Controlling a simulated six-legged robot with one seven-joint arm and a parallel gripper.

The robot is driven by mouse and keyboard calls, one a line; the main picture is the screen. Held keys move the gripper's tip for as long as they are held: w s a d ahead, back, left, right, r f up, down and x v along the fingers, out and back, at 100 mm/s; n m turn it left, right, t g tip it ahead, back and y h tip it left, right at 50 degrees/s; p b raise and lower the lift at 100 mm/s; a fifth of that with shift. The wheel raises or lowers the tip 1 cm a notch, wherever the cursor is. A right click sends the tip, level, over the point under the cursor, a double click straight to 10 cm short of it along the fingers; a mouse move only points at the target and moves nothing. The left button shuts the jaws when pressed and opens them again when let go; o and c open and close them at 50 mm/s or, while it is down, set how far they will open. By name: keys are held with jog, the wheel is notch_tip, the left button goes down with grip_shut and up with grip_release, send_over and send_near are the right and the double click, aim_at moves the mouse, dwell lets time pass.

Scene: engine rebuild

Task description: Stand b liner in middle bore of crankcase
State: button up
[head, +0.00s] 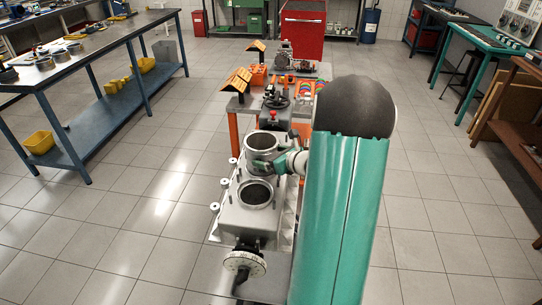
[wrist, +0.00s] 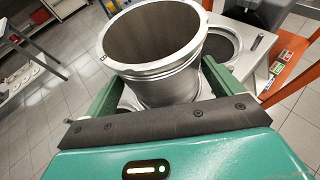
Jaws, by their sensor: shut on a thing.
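A grey metal liner (head: 261,146), a flanged hollow cylinder, is upright over the middle of the crankcase (head: 238,218). It fills much of the wrist view (wrist: 165,86), its open top toward the camera. My gripper (head: 275,163) is shut on the liner from the right in the head view. In the wrist view its green fingers (wrist: 160,82) lie on either side of the wall. The liner's lower end and the middle bore are hidden, so I cannot tell whether it is in the bore. A near bore (head: 256,193) with a raised rim lies in front of it.
Another open bore (wrist: 222,45) shows beside the liner in the wrist view. Beyond the crankcase stands a bench (head: 245,103) with orange holders and parts. A blue workbench (head: 110,35) is at the left. The tiled floor between is clear.

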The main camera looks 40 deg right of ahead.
jog(key=shift+f, duration=0.65)
dwell(0.3)
jog(key=o, duration=1)
jog(key=shift+c, duration=0.2)
jog(key=shift+r, duration=0.45)
jog(key=shift+r, duration=0.35)
jog(key=shift+r, duration=0.3)
jog(key=shift+r, duration=0.35)
